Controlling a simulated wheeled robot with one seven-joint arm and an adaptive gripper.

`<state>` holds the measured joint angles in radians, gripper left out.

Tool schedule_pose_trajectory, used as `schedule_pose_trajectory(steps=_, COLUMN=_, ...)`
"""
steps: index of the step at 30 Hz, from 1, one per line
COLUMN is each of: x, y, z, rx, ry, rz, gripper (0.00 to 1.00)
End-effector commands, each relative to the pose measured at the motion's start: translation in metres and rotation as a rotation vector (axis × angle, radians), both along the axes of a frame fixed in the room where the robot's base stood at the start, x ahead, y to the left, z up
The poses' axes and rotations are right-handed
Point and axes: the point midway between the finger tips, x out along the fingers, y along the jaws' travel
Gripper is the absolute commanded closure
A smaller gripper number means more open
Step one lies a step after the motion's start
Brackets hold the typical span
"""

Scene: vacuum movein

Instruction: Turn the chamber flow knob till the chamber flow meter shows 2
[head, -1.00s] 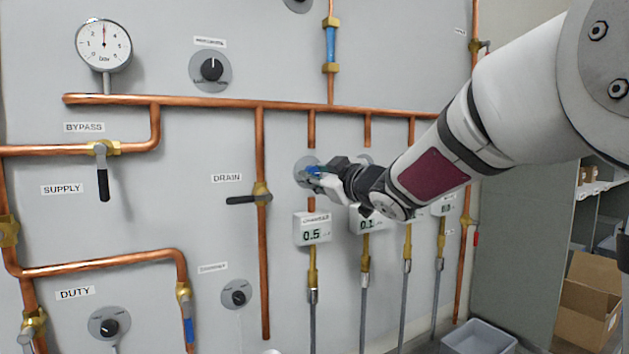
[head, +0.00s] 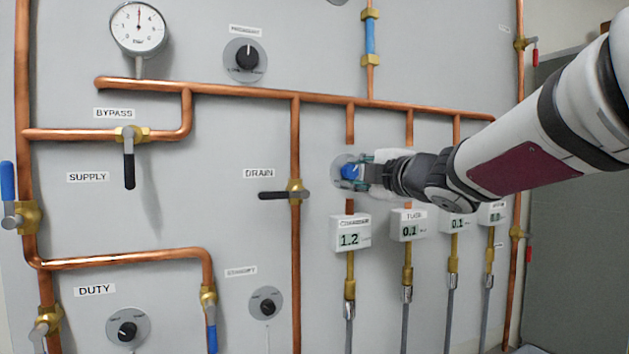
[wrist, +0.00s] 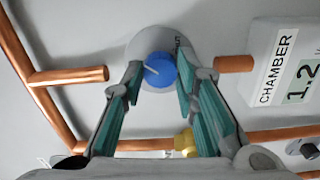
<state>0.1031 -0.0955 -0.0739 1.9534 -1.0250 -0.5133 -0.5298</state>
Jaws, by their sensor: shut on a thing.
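The chamber flow knob is a blue round knob (head: 350,171) on a grey disc on the panel. It also shows in the wrist view (wrist: 160,70), with a pale pointer line on its face. My gripper (head: 362,172) reaches it from the right. In the wrist view its two green-padded fingers (wrist: 159,82) lie on either side of the knob and are shut on it. The chamber flow meter (head: 349,236) is a white box below the knob and reads 1.2. It also shows at the right of the wrist view (wrist: 290,75).
More meters stand to the right: a second (head: 408,227) reading 0.1 and a third (head: 458,224) reading 0.1. Copper pipes (head: 240,93) run across the panel. The drain valve (head: 293,190) with a black lever is left of the knob. A pressure dial (head: 138,28) is at upper left.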

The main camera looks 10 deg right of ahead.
Motion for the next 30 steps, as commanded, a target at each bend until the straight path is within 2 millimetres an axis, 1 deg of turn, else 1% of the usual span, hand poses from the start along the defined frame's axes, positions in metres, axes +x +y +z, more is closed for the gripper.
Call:
schedule_pose_trajectory(steps=3, x=0.0009, y=0.0007, z=-0.0014, rx=-0.058, ry=-0.015, rz=0.001, gripper=1.00)
schedule_pose_trajectory(steps=10, x=0.0004, y=0.0005, z=-0.0011, rx=-0.126, ry=-0.032, rz=0.001, gripper=1.00)
schedule_pose_trajectory(steps=26, x=0.0002, y=0.0005, z=-0.0010, rx=-0.144, ry=-0.036, rz=0.001, gripper=1.00)
schedule_pose_trajectory(steps=27, x=0.0002, y=0.0005, z=-0.0010, rx=-0.144, ry=-0.036, rz=0.001, gripper=0.64)
schedule_pose_trajectory(steps=28, x=0.0002, y=0.0005, z=-0.0009, rx=-0.144, ry=-0.036, rz=0.001, gripper=0.57)
schedule_pose_trajectory(steps=29, x=0.0002, y=0.0005, z=-0.0009, rx=-0.144, ry=-0.036, rz=0.001, gripper=0.52)
schedule_pose_trajectory(steps=30, x=0.0002, y=0.0004, z=-0.0008, rx=-0.144, ry=-0.036, rz=0.001, gripper=0.52)
